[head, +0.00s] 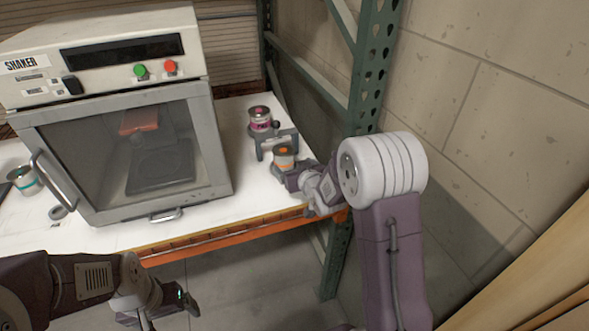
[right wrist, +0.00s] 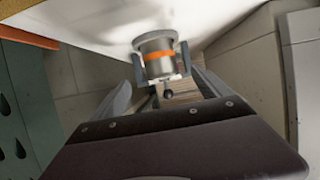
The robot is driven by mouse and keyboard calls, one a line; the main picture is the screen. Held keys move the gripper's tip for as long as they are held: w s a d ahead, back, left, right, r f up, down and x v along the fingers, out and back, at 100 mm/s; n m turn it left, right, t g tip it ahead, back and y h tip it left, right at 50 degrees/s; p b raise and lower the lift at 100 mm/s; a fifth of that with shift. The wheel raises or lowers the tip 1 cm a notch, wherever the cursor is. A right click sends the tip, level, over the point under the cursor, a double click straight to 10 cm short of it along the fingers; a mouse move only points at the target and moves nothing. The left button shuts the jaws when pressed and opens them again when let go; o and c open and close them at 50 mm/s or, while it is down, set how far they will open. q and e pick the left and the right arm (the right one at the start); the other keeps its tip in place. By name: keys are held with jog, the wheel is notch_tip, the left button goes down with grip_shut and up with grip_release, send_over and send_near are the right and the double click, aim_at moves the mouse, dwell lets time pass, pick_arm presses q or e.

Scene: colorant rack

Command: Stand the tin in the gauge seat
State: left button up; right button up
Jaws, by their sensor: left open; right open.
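A metal tin with an orange band (head: 284,160) stands near the right front of the white table, and it also shows in the right wrist view (right wrist: 158,58). A grey bracket-like fixture (head: 260,146), perhaps the gauge, stands just behind it; I cannot tell whether the tin is in its seat. A tin with a pink label (head: 260,119) stands behind the fixture. My right gripper (head: 297,170) is open at the orange-banded tin, with a finger toward each side; contact is unclear. My left gripper (head: 188,299) is open and empty in front of the table.
A shaker cabinet (head: 110,60) with a glass door fills the table's left and middle. A teal-banded tin (head: 24,181) and a small grey ring (head: 58,212) sit left of it. A green rack post (head: 372,70) stands close by my right arm. Bare table (head: 235,196) lies between cabinet and orange-banded tin.

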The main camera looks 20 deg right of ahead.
jog(key=shift+s+r, duration=0.15)
jog(key=shift+s, duration=0.15)
jog(key=s+f+g, duration=0.3)
jog(key=s+g, duration=0.1)
jog(key=s, duration=0.5)
jog(key=s+a+f+g, duration=0.1)
jog(key=s+f+g, duration=0.2)
jog(key=s, duration=0.7)
jog(key=s+a+f+g, duration=0.1)
jog(key=s+f+g, duration=0.2)
jog(key=s, duration=0.7)
jog(key=shift+s+a+m+g, duration=0.25)
jog(key=shift+m+g, duration=0.05)
jog(key=shift+g, duration=0.9)
